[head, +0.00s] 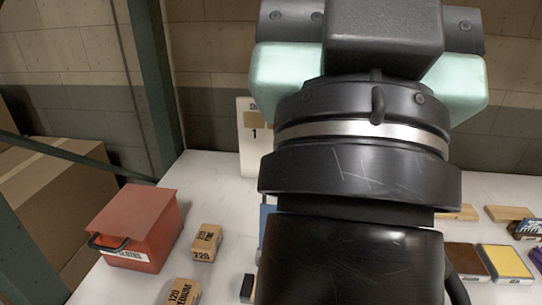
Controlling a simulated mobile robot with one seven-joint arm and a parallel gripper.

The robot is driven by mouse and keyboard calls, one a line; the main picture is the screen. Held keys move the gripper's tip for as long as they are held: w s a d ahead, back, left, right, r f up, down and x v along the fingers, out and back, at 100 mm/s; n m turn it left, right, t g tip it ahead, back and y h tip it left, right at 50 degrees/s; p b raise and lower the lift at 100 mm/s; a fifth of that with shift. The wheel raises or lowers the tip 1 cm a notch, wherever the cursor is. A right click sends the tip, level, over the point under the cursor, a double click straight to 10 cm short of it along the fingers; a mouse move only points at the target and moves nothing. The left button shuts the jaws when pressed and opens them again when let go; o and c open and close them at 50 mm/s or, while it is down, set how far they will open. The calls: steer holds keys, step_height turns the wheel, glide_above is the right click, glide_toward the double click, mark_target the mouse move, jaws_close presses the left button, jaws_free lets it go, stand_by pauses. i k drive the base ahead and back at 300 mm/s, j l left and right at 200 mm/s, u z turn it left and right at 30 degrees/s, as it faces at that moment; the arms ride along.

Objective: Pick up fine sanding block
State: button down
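The fine sanding block (205,242) is a small tan block with dark print reading "FINE" and "220". It sits on the white shelf surface in the head view, just right of the red box and left of my arm. A similar tan block marked "120 MEDIUM" (184,292) lies nearer, cut off by the bottom edge. My arm fills the middle of the view, and my gripper's fingertips cannot be made out. Whether they are near the block is hidden.
A red box (150,225) with a dark handle stands left of the block. A green upright post (156,85) rises behind it. Brown and yellow pieces (503,262) lie at the right. My arm hides the middle of the white surface (215,180).

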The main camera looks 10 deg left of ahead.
mark_target(206, 246)
steer(key=k+j+z, duration=0.2)
steer(key=j, duration=0.2)
steer(key=j+z, duration=0.15)
steer(key=j, duration=0.25)
steer(key=k+j+z, duration=0.2)
steer(key=j, duration=0.2)
steer(key=k+j+z, duration=0.2)
steer(key=j, duration=0.15)
steer(key=k+j+z, duration=0.2)
steer(key=i+j, duration=0.05)
steer(key=j, duration=0.05)
